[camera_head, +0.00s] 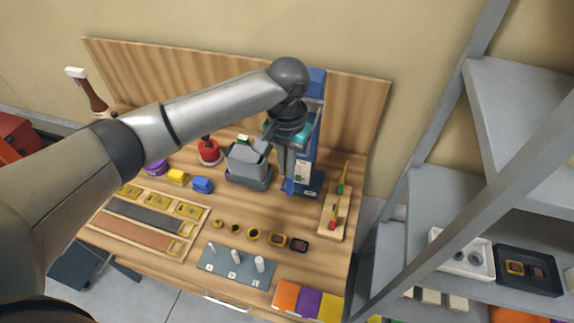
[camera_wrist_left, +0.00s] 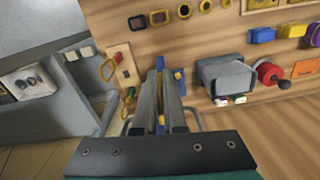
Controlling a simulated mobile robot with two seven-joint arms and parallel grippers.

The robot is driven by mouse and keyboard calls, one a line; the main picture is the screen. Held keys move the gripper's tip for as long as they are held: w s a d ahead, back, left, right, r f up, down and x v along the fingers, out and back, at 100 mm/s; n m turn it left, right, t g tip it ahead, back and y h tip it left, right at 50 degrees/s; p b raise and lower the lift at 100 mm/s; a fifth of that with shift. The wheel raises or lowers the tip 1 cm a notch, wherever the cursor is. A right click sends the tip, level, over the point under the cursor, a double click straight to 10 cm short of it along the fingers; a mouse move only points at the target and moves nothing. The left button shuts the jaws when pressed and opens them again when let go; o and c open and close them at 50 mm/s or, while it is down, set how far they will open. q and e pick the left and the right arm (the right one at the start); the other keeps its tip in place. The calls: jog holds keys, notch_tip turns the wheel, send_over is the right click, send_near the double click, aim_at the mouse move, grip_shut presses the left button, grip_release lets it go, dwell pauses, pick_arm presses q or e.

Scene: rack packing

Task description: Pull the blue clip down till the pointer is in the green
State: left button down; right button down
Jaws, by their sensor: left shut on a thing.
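The blue stand (camera_head: 316,115) rises from the workbench in front of the wooden back board, with a pale scale plate (camera_head: 302,170) on its front. My left gripper (camera_head: 287,172) points down in front of the stand, its fingers close together. The blue clip (camera_head: 288,187) shows at the fingertips, and the gripper is shut on it. The wrist view shows the two long grey fingers (camera_wrist_left: 168,85) side by side, with blue parts beside and between them. The pointer and any green zone cannot be made out. My right gripper is not in view.
A grey device (camera_head: 247,163) stands left of the stand. A wooden block (camera_head: 335,213) with red, green and yellow parts stands right of it. Several small rings lie in front, near a grey peg plate (camera_head: 236,264). A metal shelf (camera_head: 440,190) is at the right.

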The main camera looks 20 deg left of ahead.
pick_arm(q)
jog(key=c, duration=0.9)
grip_release()
jog(key=shift+r, duration=0.1)
jog(key=shift+r, duration=7.6)
jog(key=shift+f, duration=0.1)
